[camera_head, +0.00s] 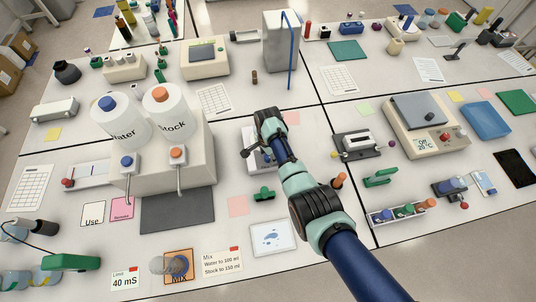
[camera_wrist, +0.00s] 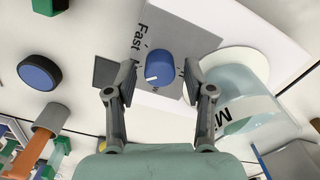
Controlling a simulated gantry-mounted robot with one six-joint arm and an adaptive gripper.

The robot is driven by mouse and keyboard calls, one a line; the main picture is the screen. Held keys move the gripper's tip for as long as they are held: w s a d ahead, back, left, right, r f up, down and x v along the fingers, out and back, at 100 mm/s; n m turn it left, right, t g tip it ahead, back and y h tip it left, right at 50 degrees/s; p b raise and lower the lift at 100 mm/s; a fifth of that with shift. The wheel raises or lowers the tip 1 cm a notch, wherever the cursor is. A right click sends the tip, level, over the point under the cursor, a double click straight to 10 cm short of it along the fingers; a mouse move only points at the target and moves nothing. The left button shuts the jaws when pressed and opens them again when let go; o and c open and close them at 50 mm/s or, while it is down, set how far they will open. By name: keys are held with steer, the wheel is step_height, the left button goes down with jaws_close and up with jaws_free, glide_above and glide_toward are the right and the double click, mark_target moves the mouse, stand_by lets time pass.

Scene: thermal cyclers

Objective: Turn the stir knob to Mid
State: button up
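The stir knob (camera_wrist: 159,66) is a round blue knob with a white pointer line, in the upper middle of the wrist view. The line points to the lower left of that picture. The knob sits on a grey panel (camera_wrist: 185,30) with the word "Fast" printed to its left; other print beside it is partly hidden. My gripper (camera_wrist: 160,76) is open, with one finger on each side of the knob and a visible gap at both sides. In the head view my arm covers most of the white device (camera_head: 251,160) beneath it, and the knob is hidden.
A clear vessel (camera_wrist: 240,95) marked with an "M" stands close to the right finger. A dark blue round part (camera_wrist: 39,73) lies to the left.

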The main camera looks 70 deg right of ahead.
step_height(320, 180, up, 12)
stand_by(0.6)
stand_by(0.5)
steer(key=w+a+r+n+t+h+p, duration=0.1)
steer(key=w+a+r+n+t+p, duration=0.2)
steer(key=w+a+r+n, duration=0.45)
steer(key=w+a+r+n+t+h+p, duration=0.25)
steer(key=w+a+r+n, duration=0.2)
steer(key=a, duration=0.65)
steer(key=s+a+r+n+t+y+p, duration=0.1)
steer(key=s+a+r+n+t+p, duration=0.1)
steer(key=a+r+n, duration=0.4)
steer(key=s+a+r+n+t+y+p, duration=0.2)
steer(key=a+r+n+t, duration=0.3)
steer(key=a+r, duration=0.7)
steer(key=s+a+n, duration=0.1)
steer(key=a, duration=0.4)
steer(key=shift+a, duration=0.25)
